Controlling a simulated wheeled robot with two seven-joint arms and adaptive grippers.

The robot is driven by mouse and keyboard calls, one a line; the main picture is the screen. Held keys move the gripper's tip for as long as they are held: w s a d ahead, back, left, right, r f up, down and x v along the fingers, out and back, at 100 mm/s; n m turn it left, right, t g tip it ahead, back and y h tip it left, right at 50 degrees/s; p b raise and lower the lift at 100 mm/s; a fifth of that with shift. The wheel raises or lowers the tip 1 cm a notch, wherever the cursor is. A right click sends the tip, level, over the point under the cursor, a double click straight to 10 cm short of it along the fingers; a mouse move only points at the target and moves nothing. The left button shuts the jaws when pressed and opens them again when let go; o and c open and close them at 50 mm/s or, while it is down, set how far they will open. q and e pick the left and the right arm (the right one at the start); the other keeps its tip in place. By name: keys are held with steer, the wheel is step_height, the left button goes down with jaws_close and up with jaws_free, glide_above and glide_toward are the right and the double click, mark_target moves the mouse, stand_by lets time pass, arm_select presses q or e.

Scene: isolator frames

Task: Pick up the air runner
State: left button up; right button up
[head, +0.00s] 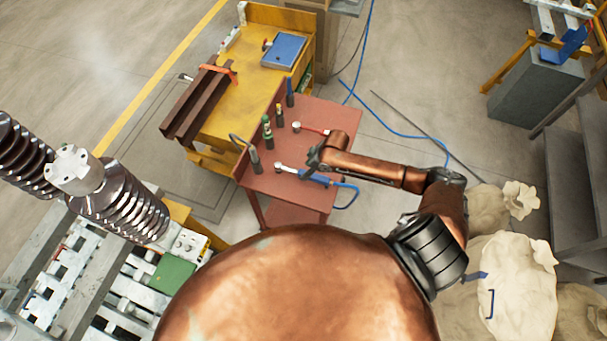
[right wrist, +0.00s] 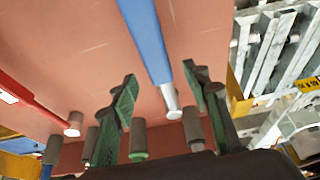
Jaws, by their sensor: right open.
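A long blue tool with a silver tip, which I take to be the air runner (head: 312,178), lies on the red table (head: 290,198); a blue hose loops from its right end. In the right wrist view the blue tool (right wrist: 150,45) runs down between the fingers, its silver tip low in the middle. My right gripper (head: 314,157) is over the table, just above this tool. In the right wrist view the gripper (right wrist: 160,78) is open, one dark finger on each side of the tool, with nothing held. I cannot tell how high it is. My left gripper is not in view.
A red-handled tool (head: 313,130) lies behind on the table. Several upright dark holders or tools, one green-topped (head: 268,132), line its left edge. A yellow bench (head: 225,115) stands behind.

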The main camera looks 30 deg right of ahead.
steer(key=x, duration=0.4)
steer(key=shift+f+p, duration=0.3)
steer(key=shift+f, duration=0.15)
steer(key=shift+c, duration=0.4)
steer(key=shift+d, duration=0.1)
jaws_close()
steer(key=shift+w, duration=0.1)
